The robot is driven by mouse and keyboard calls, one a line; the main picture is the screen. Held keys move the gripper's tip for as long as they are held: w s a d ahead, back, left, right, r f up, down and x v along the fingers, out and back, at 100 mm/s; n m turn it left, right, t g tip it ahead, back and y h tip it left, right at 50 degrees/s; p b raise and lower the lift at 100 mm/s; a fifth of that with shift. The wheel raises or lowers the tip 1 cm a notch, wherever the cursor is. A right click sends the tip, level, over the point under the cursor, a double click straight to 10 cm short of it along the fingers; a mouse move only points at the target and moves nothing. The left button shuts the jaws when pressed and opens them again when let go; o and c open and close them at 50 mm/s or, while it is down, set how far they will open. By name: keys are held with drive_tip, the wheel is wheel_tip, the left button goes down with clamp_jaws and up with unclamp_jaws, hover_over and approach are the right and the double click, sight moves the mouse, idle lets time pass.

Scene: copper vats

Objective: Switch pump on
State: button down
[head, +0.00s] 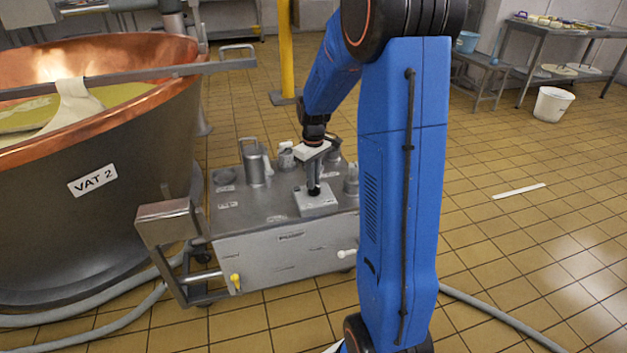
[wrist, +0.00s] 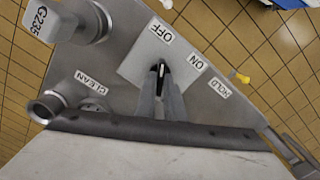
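The pump unit (head: 262,220) is a low grey metal cart beside the vat. A pale switch plate (head: 325,205) lies on its top; in the wrist view this plate (wrist: 136,68) has an OFF label (wrist: 160,30) and an ON label (wrist: 196,62). My gripper (head: 313,190) points down at the plate. In the wrist view my gripper (wrist: 161,70) has its dark fingertips close together over the plate, between the two labels. A switch lever cannot be told apart from the fingertips, so its position and any hold on it are unclear.
The copper vat (head: 130,150), marked VAT 2, stands at left. Hoses (head: 100,312) lie on the floor. Open tiled floor is at right, with a white bucket (head: 553,105).

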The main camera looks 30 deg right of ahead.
drive_tip(key=shift+m, duration=0.4)
drive_tip(key=m, duration=0.5)
drive_tip(key=shift+m, duration=0.3)
drive_tip(key=m, duration=0.5)
drive_tip(key=shift+m, duration=0.4)
drive_tip(key=c, duration=1.8)
unclamp_jaws()
drive_tip(key=shift+c, duration=0.2)
drive_tip(key=shift+r, duration=0.1)
wheel_tip(320, 180, up, 17)
drive_tip(key=shift+r, duration=0.1)
